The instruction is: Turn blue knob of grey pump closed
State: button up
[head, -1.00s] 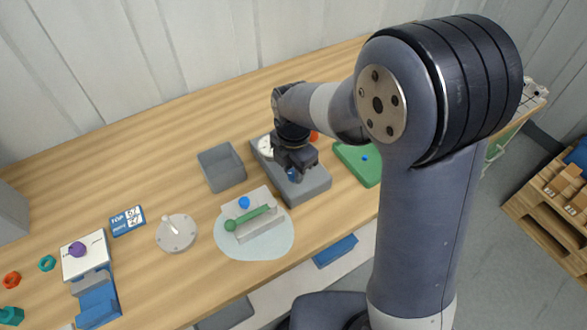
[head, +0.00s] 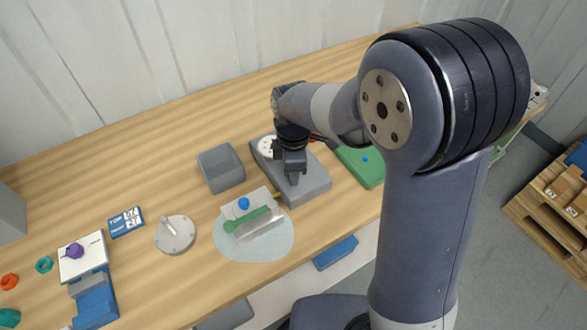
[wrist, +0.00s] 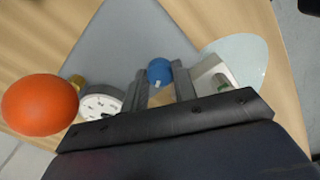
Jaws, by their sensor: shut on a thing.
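The grey pump (head: 315,182) is a flat grey block on the wooden table, and its top also fills the upper middle of the wrist view (wrist: 122,38). A white dial gauge (head: 266,146) stands at its far left end. My gripper (head: 293,178) points down over the pump. In the wrist view, the blue knob (wrist: 159,71) sits between my two fingers, and my gripper is shut on it. In the head view, my gripper hides the knob.
A large orange ball-shaped knob (wrist: 40,104) is close beside the gauge in the wrist view. A grey open bin (head: 221,170) stands left of the pump, a green block (head: 360,168) right of it. A white device with a green lever (head: 250,222) lies in front on a pale round mat.

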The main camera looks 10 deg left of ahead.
dwell(0.4)
jog(key=o, duration=1)
jog(key=shift+r, duration=0.1)
notch_tip(320, 180, up, 11)
jog(key=shift+b, duration=0.3)
jog(key=shift+f, duration=0.2)
